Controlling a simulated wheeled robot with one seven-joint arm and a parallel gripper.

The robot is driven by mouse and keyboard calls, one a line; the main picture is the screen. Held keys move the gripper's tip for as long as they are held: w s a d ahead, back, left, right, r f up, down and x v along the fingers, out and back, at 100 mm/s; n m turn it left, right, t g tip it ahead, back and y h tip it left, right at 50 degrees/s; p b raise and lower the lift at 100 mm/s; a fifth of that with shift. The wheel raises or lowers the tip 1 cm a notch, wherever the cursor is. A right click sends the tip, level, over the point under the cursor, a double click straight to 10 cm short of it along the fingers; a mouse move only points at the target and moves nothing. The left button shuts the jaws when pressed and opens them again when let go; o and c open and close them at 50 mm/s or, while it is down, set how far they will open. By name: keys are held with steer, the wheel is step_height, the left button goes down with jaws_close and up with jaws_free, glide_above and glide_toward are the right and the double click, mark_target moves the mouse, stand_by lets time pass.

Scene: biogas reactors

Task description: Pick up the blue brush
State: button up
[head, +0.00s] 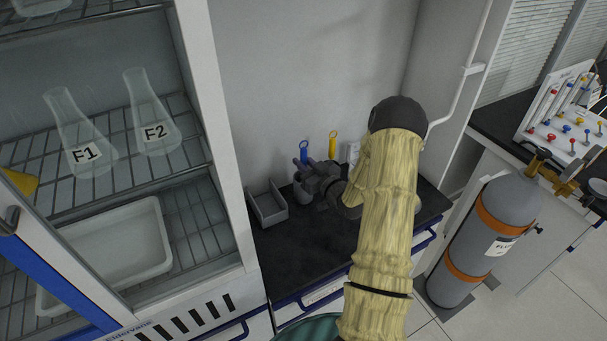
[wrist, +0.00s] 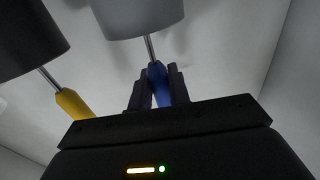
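The blue brush (head: 304,152) stands handle up near the back wall on the dark counter in the head view. In the wrist view its blue handle (wrist: 159,86) lies between the two fingers of my gripper (wrist: 158,88), which sit close on both sides of it. My gripper looks shut on the handle. A thin metal rod runs from the handle to a light grey cylinder (wrist: 135,14). In the head view my gripper (head: 305,178) is dark and small beside the brush, and the brush's lower part is hidden.
A yellow brush (head: 332,144) stands just right of the blue one; its handle (wrist: 73,103) also shows in the wrist view beside a dark cylinder. A grey open bin (head: 268,206) is to the left.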

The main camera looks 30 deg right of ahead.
jaws_close()
step_height(320, 180, up, 18)
steer(key=shift+b, duration=0.9)
steer(key=shift+a, duration=0.1)
stand_by(0.7)
